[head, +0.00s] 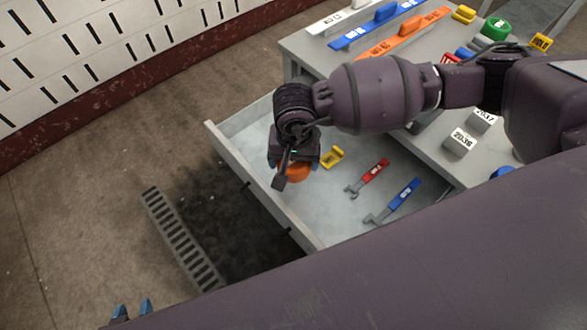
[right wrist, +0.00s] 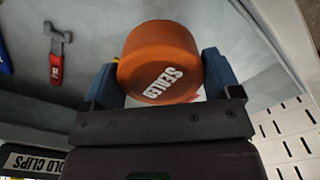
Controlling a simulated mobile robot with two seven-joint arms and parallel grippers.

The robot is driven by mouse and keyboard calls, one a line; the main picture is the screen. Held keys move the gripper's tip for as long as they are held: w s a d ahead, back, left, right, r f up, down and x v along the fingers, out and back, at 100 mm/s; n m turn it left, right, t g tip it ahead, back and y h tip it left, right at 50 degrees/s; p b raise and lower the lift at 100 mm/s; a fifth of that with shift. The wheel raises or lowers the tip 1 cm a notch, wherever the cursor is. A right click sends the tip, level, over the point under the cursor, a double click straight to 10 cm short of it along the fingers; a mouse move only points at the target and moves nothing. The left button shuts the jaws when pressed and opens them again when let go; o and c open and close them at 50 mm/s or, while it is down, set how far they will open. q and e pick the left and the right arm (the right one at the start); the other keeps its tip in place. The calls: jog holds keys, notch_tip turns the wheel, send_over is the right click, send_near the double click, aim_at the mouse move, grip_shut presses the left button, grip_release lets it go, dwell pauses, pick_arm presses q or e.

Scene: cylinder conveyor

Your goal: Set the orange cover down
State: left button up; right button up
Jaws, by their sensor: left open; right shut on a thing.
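The orange cover (head: 298,173) is a round cap, mostly hidden under my right gripper (head: 293,168) in the head view. In the right wrist view the cover (right wrist: 158,57) shows white lettering "SEALED" and sits between the blue fingers of my right gripper (right wrist: 160,75), which is shut on it. The cover appears over the open grey drawer (head: 335,200); its height above the drawer floor is hard to tell. My left gripper (head: 132,309) shows only its blue fingertips at the bottom left edge of the head view, apart and empty.
In the drawer lie a yellow piece (head: 333,157), a red wrench (head: 370,176) and a blue wrench (head: 395,202). The drawer's front wall (head: 245,172) is near the gripper. Orange and blue strips, weights and a green roll (head: 496,28) stand on the bench top.

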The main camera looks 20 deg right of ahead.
aim_at(294, 172)
notch_tip(294, 172, down, 4)
jog(key=shift+s+f+b, duration=0.1)
jog(key=shift+f+b, duration=0.15)
jog(key=shift+b, duration=0.2)
jog(key=shift+f, duration=0.35)
pick_arm(q)
jog(key=shift+s+a+f, duration=0.1)
jog(key=shift+s+f, duration=0.3)
jog(key=shift+f, duration=0.45)
pick_arm(e)
jog(key=shift+f, duration=0.15)
jog(key=o, duration=0.7)
jog(key=shift+o, duration=0.2)
pick_arm(q)
jog(key=shift+r, duration=0.1)
